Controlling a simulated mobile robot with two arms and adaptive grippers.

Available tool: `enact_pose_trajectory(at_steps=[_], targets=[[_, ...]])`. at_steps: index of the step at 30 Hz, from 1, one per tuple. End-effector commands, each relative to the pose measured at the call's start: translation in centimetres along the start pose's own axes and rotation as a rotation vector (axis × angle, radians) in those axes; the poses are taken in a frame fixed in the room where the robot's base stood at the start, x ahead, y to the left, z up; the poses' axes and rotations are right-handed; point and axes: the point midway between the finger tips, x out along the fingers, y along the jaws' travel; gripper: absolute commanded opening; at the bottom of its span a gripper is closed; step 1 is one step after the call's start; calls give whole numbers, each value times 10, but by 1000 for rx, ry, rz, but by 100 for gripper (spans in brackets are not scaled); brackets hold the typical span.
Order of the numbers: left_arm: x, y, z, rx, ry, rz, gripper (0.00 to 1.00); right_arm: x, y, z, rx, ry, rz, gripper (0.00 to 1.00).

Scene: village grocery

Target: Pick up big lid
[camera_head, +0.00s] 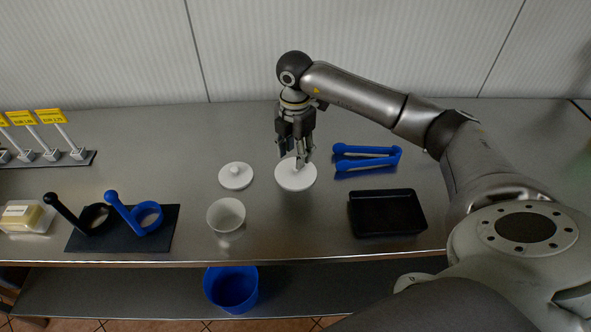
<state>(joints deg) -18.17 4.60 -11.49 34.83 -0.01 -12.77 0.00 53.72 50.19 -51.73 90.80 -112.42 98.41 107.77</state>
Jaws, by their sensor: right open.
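Two round white lids are on the steel counter. The bigger lid (296,180) lies at the middle, right under my right gripper. The smaller lid (236,176), with a knob on top, lies just to its left. My right gripper (297,158) points down over the far part of the big lid, with its fingers apart. The fingers hide the lid's middle and any knob there, and I cannot tell whether they touch it. My left gripper is not in view.
A white cup (227,216) stands front-left of the big lid. Blue tongs (366,150) and a black tray (387,213) lie to the right. Black and blue handled tools rest on a dark mat (160,237) at left. A blue bucket (232,288) sits below the counter edge.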

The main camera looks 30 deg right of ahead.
Motion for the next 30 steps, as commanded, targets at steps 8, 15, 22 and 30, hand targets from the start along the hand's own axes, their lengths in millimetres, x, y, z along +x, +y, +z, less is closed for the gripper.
enact_pose_trajectory(at_steps=[8,15,22,30], targets=[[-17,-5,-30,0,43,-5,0,38,-3,0,1,0,-5,44],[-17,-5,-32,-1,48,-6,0,45,-2,0,0,0,-1,44],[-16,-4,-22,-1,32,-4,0,45,-2,0,0,0,-1,22],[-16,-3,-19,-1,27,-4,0,44,-2,0,0,0,-1,7]])
